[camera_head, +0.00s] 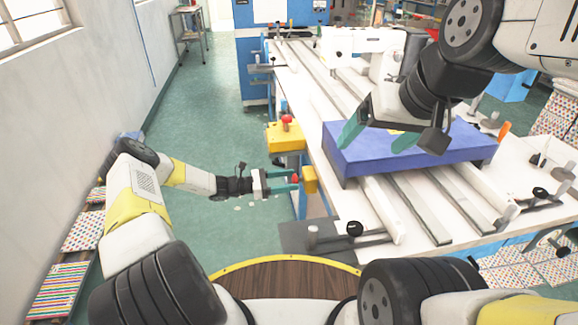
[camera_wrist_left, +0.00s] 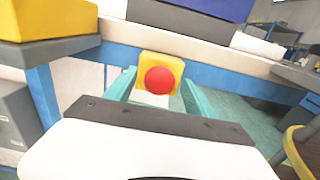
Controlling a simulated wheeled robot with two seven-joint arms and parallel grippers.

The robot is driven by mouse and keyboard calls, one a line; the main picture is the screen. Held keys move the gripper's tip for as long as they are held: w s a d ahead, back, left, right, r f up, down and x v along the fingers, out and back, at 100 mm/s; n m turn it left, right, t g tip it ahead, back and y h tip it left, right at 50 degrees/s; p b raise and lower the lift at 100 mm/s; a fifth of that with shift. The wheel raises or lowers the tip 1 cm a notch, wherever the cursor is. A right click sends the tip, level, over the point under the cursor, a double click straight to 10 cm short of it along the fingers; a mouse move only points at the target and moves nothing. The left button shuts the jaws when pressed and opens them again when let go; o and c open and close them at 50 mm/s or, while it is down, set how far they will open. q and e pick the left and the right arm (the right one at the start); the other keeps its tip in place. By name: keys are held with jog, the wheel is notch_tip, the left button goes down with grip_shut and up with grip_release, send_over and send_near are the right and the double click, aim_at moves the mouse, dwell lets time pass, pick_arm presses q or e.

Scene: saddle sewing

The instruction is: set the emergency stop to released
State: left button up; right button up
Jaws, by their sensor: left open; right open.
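The emergency stop is a red round button (camera_wrist_left: 159,80) on a yellow box (camera_wrist_left: 174,62), fixed at the table's side edge. In the head view the yellow box (camera_head: 310,180) shows with the red button (camera_head: 295,178) facing my left gripper (camera_head: 285,183). My left gripper is open, and its green fingers also show in the left wrist view (camera_wrist_left: 155,93), one on each side of the button. Whether the fingers touch the button cannot be told. My right gripper (camera_head: 378,140) is open above the blue block on the table.
A larger yellow box (camera_head: 285,137) with a red knob (camera_head: 287,119) stands further along the same table edge. The blue block (camera_head: 350,156) lies across rails on the white table (camera_head: 325,207). A sewing machine (camera_head: 350,42) stands behind. Green floor to the left is clear.

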pick_arm(q)
jog(key=shift+d, duration=0.1)
grip_shut()
jog(key=shift+s+a, duration=0.1)
jog(key=shift+a, duration=0.5)
grip_release()
jog(key=shift+a, duration=0.1)
jog(key=s+a, duration=0.1)
jog(key=a, duration=0.6)
jog(key=shift+s+a, duration=0.3)
